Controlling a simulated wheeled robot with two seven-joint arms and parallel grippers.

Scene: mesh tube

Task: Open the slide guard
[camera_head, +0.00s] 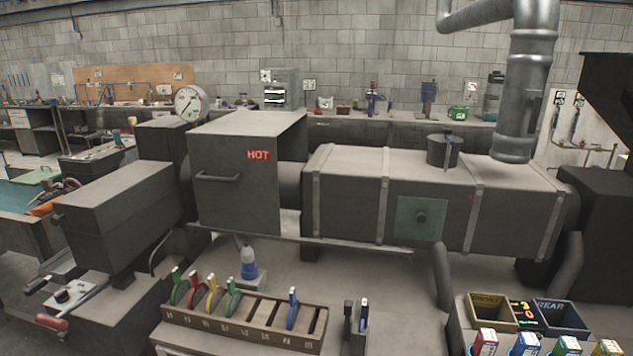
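A grey box-shaped cover marked "HOT" in red (235,165) stands at the middle left of the machine in the head view. It has a bar handle (218,177) on its front face and looks like the slide guard, though no label names it so. Its front is closed, so what is inside is hidden. A round dark tube end (290,183) shows between its right side and the long strapped grey casing (350,195). Neither of my grippers is in view, and nothing touches the handle.
A ledge (340,243) runs below the cover. In front stand a slotted wooden rack (240,333) with coloured-handled tools, a blue-and-white bottle (248,262) and open bins (490,312) at right. A dark box (120,215) stands left; a pipe (525,80) rises at right.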

